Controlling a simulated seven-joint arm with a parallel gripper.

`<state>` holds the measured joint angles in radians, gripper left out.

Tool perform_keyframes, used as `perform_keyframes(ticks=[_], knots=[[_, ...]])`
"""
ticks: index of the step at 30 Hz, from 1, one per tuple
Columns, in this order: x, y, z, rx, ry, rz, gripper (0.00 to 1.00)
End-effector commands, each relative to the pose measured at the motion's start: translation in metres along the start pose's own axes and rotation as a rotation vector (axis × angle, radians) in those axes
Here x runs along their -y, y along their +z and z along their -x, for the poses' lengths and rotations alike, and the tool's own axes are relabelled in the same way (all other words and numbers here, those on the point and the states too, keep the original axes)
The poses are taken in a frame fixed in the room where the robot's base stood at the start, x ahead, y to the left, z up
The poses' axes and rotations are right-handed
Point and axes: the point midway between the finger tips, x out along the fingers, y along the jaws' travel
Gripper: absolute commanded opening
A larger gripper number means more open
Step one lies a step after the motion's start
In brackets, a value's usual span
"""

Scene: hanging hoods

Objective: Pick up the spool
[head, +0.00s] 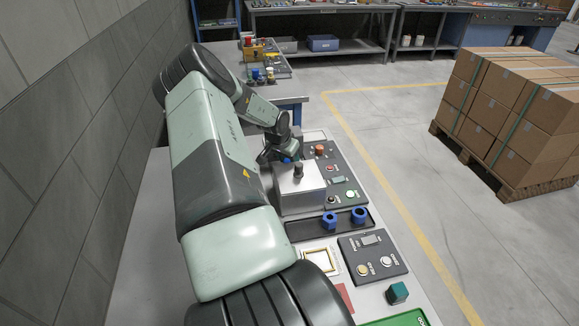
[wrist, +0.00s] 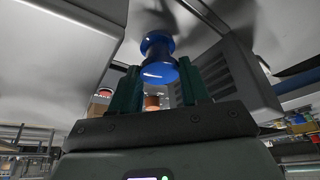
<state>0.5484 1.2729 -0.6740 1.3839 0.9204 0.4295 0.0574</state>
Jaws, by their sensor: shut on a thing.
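A blue spool (wrist: 157,58) with a wide flange and a narrower waist is between the two dark green fingers of my gripper (wrist: 158,80) in the wrist view. The gripper is shut on it, and the spool sticks out beyond the fingertips. In the head view my gripper (head: 280,153) is at the far end of the arm, behind a white-topped box (head: 298,185). A small blue patch of the spool (head: 287,160) shows there; the arm hides most of it. Whether the spool touches anything else cannot be told.
The box has a dark upright knob (head: 298,171) on top. A control panel (head: 344,188) with buttons stands to its right. A black tray (head: 300,232) in front holds two blue ring-like pieces (head: 329,220). A second button panel (head: 372,256) and a green block (head: 397,293) are nearer.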

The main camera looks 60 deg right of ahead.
Motion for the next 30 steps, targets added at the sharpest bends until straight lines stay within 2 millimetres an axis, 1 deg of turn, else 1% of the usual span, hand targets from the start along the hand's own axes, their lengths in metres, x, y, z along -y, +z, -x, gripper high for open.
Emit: perform_keyframes(ticks=[6, 8, 10, 18, 23, 26, 29, 30], knots=[[0.000, -0.001, 0.002, -0.001, -0.001, 0.000, 0.12], [0.000, -0.003, 0.005, -0.002, -0.001, 0.000, 0.12], [0.001, -0.006, 0.013, -0.002, -0.002, -0.001, 0.12], [0.001, -0.027, 0.064, -0.002, -0.003, 0.000, 0.12], [0.003, -0.034, 0.086, 0.000, -0.004, 0.004, 0.12], [0.012, -0.029, 0.102, 0.001, -0.014, 0.027, 0.12], [0.030, -0.014, 0.125, 0.002, -0.038, 0.078, 0.12], [0.039, -0.005, 0.136, 0.003, -0.050, 0.106, 0.12]])
